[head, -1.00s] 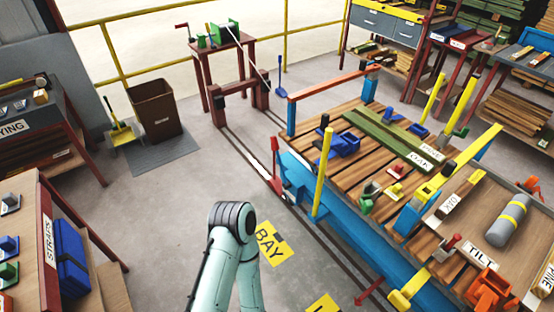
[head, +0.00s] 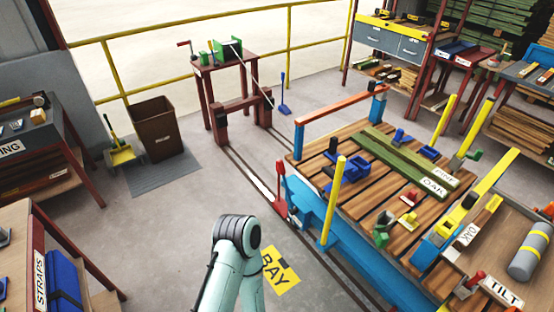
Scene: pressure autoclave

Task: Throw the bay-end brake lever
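The trolley (head: 321,216) has a blue frame and a slatted wooden deck, and stands at right on floor rails. The joint is apart from the lever in the picture. Neither gripper is in view.
A yellow post (head: 333,201) stands beside the lever on the trolley's side. Green planks (head: 405,160) lie on the deck. The winch table (head: 232,72) and brown bin (head: 158,128) stand farther back. A strap bench (head: 22,232) is at lower left. The grey floor between is open.

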